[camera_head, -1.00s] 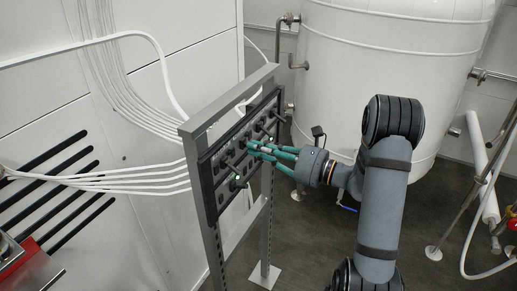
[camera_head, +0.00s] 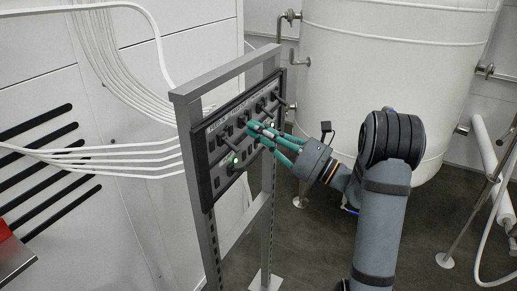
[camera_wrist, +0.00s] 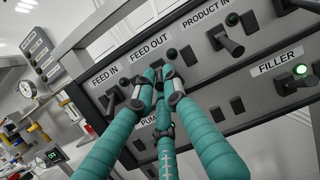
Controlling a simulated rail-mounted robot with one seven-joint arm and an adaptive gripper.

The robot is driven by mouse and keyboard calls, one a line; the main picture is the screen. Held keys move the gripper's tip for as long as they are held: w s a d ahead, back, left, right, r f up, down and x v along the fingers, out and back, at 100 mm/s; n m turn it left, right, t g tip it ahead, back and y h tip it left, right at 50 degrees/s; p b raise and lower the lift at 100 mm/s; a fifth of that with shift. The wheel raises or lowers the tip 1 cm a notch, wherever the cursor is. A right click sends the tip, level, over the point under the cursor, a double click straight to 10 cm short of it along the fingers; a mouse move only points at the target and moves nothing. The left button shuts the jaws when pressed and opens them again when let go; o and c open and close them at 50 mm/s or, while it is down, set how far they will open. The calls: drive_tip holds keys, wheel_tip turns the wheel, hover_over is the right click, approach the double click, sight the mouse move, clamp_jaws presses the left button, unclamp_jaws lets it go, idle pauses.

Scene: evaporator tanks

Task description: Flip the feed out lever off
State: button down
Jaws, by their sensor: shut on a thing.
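The black control panel (camera_head: 215,150) stands in a grey metal frame. In the wrist view, the FEED OUT label (camera_wrist: 149,46) sits above my gripper's fingertips, and a round indicator (camera_wrist: 172,54) beside it is dark. My gripper (camera_wrist: 155,88), with teal jointed fingers, is closed in at the feed out lever below this label. The fingers hide most of that lever, so its exact tilt cannot be told. In the head view my gripper (camera_head: 254,130) reaches the panel face from the right.
The FEED IN lever (camera_wrist: 110,98) is close on the left. The PRODUCT IN lever (camera_wrist: 229,44) sticks out on the right. A FILLER lever (camera_wrist: 287,86) has a lit green light (camera_wrist: 301,69). A large white tank (camera_head: 390,70) stands behind.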

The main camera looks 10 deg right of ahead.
drive_tip(key=f+b, duration=0.1)
drive_tip(key=b, duration=0.2)
drive_tip(key=shift+a+f, duration=0.1)
drive_tip(key=shift+f, duration=0.25)
drive_tip(key=t+y+b, duration=0.1)
drive_tip(key=b, duration=0.2)
drive_tip(key=shift+w+r, duration=0.1)
drive_tip(key=shift+r, duration=0.3)
drive_tip(key=c, duration=1.8)
unclamp_jaws()
drive_tip(key=v, duration=1.2)
